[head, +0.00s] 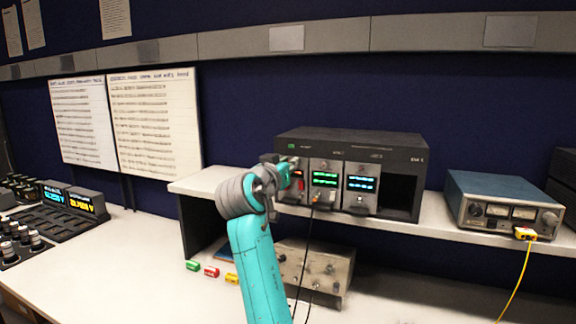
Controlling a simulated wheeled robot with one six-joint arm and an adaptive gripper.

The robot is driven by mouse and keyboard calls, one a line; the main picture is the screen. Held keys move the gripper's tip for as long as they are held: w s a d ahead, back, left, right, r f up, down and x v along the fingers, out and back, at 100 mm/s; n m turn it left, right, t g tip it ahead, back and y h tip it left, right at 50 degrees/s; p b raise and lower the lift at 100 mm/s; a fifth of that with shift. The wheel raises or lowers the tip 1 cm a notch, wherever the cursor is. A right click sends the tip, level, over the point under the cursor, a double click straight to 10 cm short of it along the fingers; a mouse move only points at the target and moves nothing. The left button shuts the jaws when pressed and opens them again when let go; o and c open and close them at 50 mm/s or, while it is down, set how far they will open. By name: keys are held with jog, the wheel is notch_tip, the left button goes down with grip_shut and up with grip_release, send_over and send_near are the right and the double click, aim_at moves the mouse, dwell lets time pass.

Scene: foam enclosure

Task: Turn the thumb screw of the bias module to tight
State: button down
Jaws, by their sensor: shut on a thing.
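A black instrument rack (352,142) stands on the raised shelf. It holds several plug-in modules side by side. The middle module (326,180) has a green display, and the right one (361,183) has a blue display. The left module (298,189) shows a bit of red and is largely hidden by my arm. Its labels are too small to read. My gripper (294,166) is at the upper front of the left module, shut on what appears to be its thumb screw. The screw itself is hidden behind the fingers.
An empty dark bay (402,192) is at the rack's right. A black cable hangs from the middle module. A blue meter box (503,190) with a yellow cable stands right on the shelf. A grey unit (320,271) and small coloured blocks (212,271) are below.

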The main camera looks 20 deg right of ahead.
jog(key=shift+f+m, duration=0.1)
jog(key=shift+m, duration=0.3)
jog(key=c, duration=1.1)
grip_release()
jog(key=v, duration=1.2)
jog(key=shift+a, duration=0.1)
